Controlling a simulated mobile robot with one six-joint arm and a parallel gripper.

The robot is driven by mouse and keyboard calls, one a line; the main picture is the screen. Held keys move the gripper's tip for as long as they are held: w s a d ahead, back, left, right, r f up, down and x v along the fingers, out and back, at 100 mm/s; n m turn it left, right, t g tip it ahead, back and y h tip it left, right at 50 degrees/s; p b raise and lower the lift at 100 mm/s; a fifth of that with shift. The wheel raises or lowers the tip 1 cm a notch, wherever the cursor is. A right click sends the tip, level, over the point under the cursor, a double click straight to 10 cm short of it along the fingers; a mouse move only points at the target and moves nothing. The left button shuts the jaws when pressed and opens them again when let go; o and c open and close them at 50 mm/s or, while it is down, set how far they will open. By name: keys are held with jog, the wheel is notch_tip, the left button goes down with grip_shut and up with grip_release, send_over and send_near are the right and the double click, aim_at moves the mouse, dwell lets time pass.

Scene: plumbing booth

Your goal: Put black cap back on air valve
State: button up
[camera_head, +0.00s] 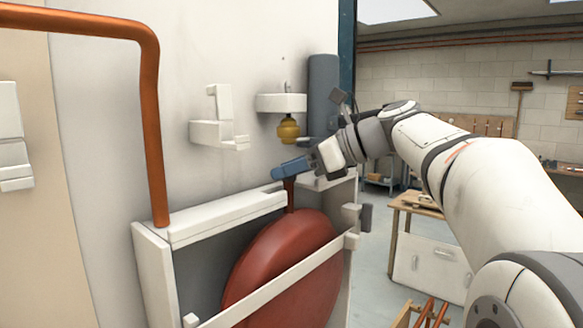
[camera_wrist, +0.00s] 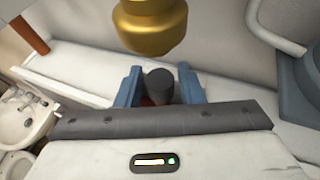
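A dark grey-black cap (camera_wrist: 160,83) stands between the blue fingertips of my gripper (camera_wrist: 160,88) in the wrist view. A narrow gap shows on each side of it, so the fingers look open around it. In the head view my gripper (camera_head: 292,168) is right above the thin brown-red stem (camera_head: 290,195) that rises from the top of the red tank (camera_head: 285,258). The fingers hide the cap and the stem's top there. Whether the cap touches the stem cannot be told.
A white frame (camera_head: 225,218) encloses the tank. A copper pipe (camera_head: 153,130) runs down at left.

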jog(key=shift+o, duration=1.4)
